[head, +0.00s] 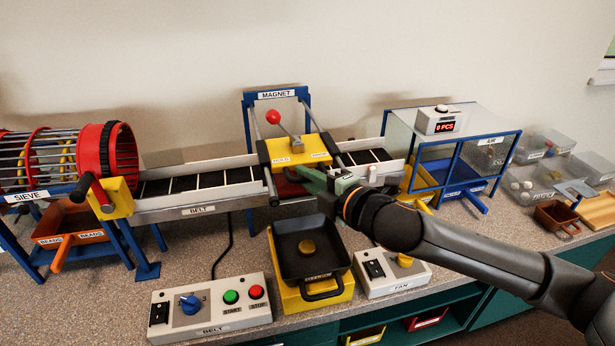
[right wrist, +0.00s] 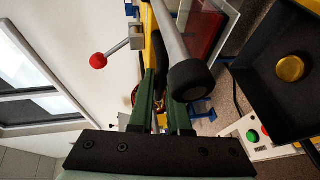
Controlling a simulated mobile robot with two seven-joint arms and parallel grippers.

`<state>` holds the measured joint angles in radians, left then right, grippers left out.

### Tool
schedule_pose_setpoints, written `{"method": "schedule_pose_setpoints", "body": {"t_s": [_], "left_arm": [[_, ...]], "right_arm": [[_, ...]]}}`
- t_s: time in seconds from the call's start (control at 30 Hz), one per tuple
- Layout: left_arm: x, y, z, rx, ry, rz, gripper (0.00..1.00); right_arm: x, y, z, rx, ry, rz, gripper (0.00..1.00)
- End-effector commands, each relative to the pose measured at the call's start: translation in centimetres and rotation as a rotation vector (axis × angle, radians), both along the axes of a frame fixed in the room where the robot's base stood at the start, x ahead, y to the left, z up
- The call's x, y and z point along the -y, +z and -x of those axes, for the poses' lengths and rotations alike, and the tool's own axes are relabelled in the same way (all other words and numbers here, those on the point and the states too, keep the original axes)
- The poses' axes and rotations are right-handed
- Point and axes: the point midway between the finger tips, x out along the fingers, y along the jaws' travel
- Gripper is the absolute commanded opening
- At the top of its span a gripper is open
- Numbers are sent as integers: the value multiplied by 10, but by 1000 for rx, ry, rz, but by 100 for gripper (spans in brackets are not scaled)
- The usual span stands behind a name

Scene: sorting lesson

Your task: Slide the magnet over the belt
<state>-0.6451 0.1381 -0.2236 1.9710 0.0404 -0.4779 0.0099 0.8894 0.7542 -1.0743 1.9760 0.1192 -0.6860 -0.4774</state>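The magnet is a yellow carriage (head: 298,151) on two slanting rails of a blue frame labelled MAGNET (head: 276,94). It has a lever with a red ball (head: 273,117), which also shows in the right wrist view (right wrist: 98,61). The belt (head: 200,183) runs left to right under the frame. My right gripper (head: 316,176) reaches in at the carriage's front right edge. In the right wrist view its green fingers (right wrist: 162,95) stand beside a black-capped grey rail end (right wrist: 190,80), which partly hides them. I cannot tell whether they hold the carriage. My left gripper is out of view.
A black pan (head: 290,252) with a brass disc stands on a yellow block in front of the frame. Belt controls (head: 212,308) and a fan box (head: 392,272) flank it. A red sieve drum (head: 95,165) is left; a blue-framed glass air box (head: 460,160) is right.

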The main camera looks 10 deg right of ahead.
Motion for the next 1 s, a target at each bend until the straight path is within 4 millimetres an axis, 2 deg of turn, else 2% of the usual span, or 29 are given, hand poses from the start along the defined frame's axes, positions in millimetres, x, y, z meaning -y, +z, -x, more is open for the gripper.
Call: {"method": "schedule_pose_setpoints", "body": {"t_s": [0.03, 0.23, 0.57, 0.77, 1.0], "left_arm": [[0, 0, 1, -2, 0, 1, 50], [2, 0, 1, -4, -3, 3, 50], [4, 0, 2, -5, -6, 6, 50], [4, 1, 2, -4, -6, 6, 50], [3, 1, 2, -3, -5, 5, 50]], "right_arm": [[0, 0, 0, 0, -1, 1, 22], [0, 0, 0, 0, 0, 0, 44], [2, 1, 3, 0, 0, 0, 45], [13, 5, 25, 0, 0, 1, 45], [36, 15, 69, -2, 1, 3, 45]]}}
